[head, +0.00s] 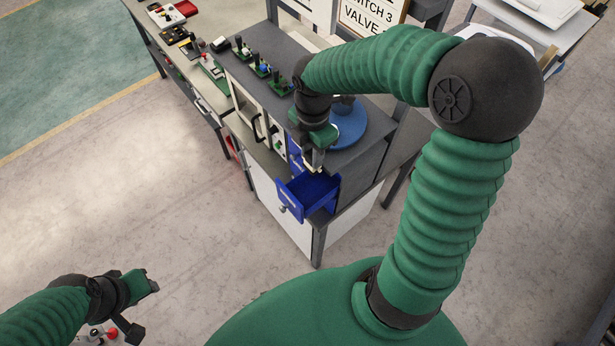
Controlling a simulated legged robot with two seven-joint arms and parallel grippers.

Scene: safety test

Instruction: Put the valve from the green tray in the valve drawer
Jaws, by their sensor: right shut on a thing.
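My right gripper (314,163) points down just above the open blue drawer (311,187). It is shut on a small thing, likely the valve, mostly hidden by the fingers. The drawer is pulled out from the front of the grey cabinet, and the part of its inside that shows looks empty. My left gripper (142,306) is open and empty, low at the left, far from the cabinet. I cannot make out the green tray for sure. Small green-based items (262,68) stand in a row on the cabinet top.
A round blue dish (348,124) sits on the cabinet top (357,157), partly behind my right arm. More blue drawer fronts are above the open one. A workbench (160,50) with tools runs to the back left.

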